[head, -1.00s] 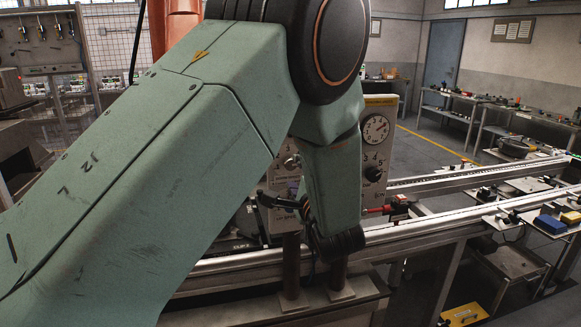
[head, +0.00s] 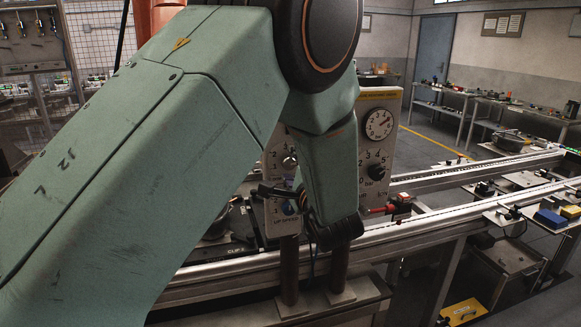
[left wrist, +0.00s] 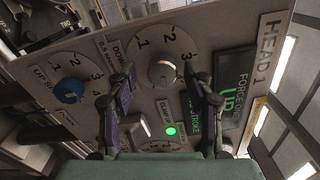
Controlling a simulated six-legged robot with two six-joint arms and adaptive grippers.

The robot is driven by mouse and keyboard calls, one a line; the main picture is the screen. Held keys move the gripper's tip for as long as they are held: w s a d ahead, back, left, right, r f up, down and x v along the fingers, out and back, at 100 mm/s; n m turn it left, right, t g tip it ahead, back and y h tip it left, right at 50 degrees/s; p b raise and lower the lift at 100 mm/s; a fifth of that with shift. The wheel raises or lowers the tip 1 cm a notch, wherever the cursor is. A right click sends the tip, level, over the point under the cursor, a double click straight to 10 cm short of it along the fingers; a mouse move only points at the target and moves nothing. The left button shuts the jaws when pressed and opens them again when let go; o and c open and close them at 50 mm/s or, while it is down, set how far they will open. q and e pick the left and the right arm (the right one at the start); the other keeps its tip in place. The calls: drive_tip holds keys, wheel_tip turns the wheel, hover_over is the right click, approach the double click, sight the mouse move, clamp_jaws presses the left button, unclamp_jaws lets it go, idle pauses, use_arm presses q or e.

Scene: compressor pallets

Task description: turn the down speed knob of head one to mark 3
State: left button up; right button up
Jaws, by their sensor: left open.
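The down speed knob (left wrist: 162,73) is a silver round knob on a pale dial with printed numbers in the left wrist view. I cannot read which mark it points to. My left gripper (left wrist: 160,70) is open, with one dark finger on each side of the knob in the picture. I cannot tell whether the fingers touch it. The "HEAD 1" label (left wrist: 266,50) is along the panel's right side. In the head view, the left gripper (head: 278,192) is in front of the panel (head: 394,125), partly hidden by my arm. The right gripper is not in view.
A blue knob (left wrist: 70,90) is left of the gripper in the left wrist view. A green lit button (left wrist: 170,130) and a display (left wrist: 233,93) are close to the fingers. Conveyor rails (head: 450,215) run past the panel in the head view.

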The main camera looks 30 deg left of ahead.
use_arm(q)
drive_tip(key=shift+s+r, duration=0.1)
drive_tip(key=shift+s, duration=0.1)
drive_tip(key=shift+s+d+r, duration=0.1)
drive_tip(key=shift+s+r, duration=0.05)
drive_tip(key=shift+s, duration=0.05)
drive_tip(key=shift+c, duration=1.2)
drive_tip(key=shift+w, duration=0.2)
drive_tip(key=c, duration=0.4)
clamp_jaws()
